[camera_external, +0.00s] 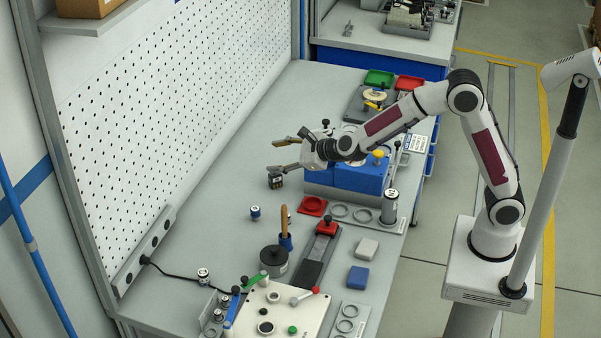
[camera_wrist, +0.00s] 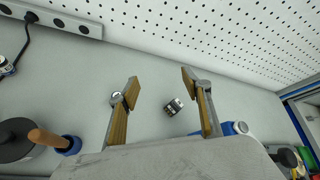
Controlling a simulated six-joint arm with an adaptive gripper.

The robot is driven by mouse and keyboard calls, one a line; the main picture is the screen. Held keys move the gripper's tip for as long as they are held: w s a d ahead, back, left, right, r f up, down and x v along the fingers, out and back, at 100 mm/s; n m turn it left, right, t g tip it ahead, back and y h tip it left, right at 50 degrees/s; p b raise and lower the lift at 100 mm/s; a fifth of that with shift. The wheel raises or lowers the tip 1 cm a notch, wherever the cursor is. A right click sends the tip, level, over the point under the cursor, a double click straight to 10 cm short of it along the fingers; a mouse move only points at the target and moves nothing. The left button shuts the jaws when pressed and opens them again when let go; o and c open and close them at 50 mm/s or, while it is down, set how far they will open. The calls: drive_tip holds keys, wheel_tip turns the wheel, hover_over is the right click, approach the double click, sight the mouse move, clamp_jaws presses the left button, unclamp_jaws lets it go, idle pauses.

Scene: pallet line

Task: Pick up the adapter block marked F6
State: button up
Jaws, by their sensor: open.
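A small dark block (camera_external: 276,181) with pale markings sits on the bench, towards the pegboard side. It also shows in the wrist view (camera_wrist: 174,106), below the fingertips and between the two fingers in the picture. Its marking is too small to read, so I cannot tell whether it says F6. My gripper (camera_external: 273,157) is open and empty, and appears above the block, apart from it. In the wrist view its two tan-padded fingers (camera_wrist: 160,80) are spread wide.
A blue box (camera_external: 360,178) stands to the right of my gripper. The pegboard (camera_external: 165,120) rises along the left. Bench around the block is mostly clear.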

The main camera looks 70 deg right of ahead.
drive_tip(key=w+d+f+m+h, duration=0.3)
drive_tip(key=f+m+h, duration=0.1)
drive_tip(key=f+m, duration=0.35)
drive_tip(key=m+g+h, duration=0.3)
drive_tip(key=m, duration=0.4)
approach(277, 179)
drive_tip(key=x, duration=0.4)
drive_tip(key=shift+w+a+n, duration=0.1)
drive_tip(key=shift+a+n, duration=0.05)
drive_tip(key=shift+n, duration=0.1)
drive_tip(key=shift+x, duration=1.3)
drive_tip(key=shift+x, duration=2.6)
drive_tip(key=c, duration=1.2)
